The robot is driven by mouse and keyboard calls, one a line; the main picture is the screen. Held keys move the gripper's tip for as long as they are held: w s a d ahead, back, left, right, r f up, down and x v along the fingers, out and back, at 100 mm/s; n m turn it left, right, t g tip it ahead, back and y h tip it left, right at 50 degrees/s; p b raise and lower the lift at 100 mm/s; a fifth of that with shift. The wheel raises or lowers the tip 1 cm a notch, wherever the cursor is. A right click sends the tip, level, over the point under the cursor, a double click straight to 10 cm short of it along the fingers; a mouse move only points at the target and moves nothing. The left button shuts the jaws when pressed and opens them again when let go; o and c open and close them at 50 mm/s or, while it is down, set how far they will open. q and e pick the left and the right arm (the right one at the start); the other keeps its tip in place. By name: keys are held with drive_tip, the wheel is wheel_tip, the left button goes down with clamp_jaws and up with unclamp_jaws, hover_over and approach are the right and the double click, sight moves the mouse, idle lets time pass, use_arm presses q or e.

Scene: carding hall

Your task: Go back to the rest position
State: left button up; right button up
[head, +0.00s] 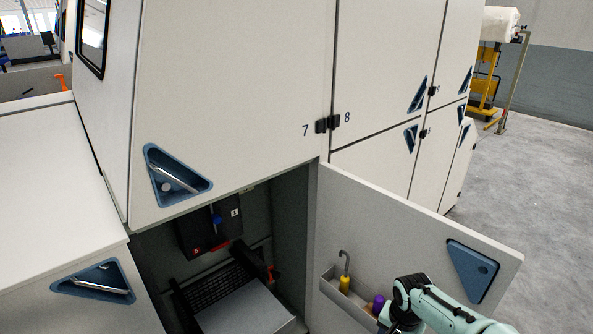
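One of my arms (450,310), pale green with a black joint, shows at the bottom right, in front of the open cabinet door (420,225). Its black joint is near a small tray on the inside of that door. No gripper fingers can be seen on this arm, which runs out of the frame at the bottom. My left arm and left gripper are not in the head view.
The open door juts out to the right from a machine compartment (290,240). Its tray (330,288) holds a yellow-handled hook (344,280) and a purple item (378,304). Closed white machine panels (240,90) fill the middle. Grey floor (540,140) lies clear at right.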

drive_tip(key=s+a+f+n+g+y+p, duration=0.1)
drive_tip(key=s+a+f, duration=0.25)
drive_tip(key=f, duration=0.45)
drive_tip(key=s+a+f+n+g+y+p, duration=0.15)
drive_tip(key=s+f, duration=0.25)
drive_tip(key=f, duration=0.5)
use_arm(q)
drive_tip(key=w+r+p, duration=0.3)
drive_tip(key=r+p, duration=0.1)
drive_tip(key=r, duration=0.3)
drive_tip(key=shift+w+r, duration=0.25)
drive_tip(key=shift+r, duration=0.15)
use_arm(e)
drive_tip(key=s+a+f+y, duration=0.1)
drive_tip(key=s+a+f, duration=0.2)
drive_tip(key=s, duration=0.7)
drive_tip(key=s+a+f, duration=0.3)
drive_tip(key=s, duration=0.7)
drive_tip(key=shift+s+a+n+y, duration=0.25)
drive_tip(key=shift+s+n+y, duration=0.1)
drive_tip(key=shift+n, duration=0.1)
drive_tip(key=shift+w+t, duration=0.1)
drive_tip(key=shift+t, duration=0.15)
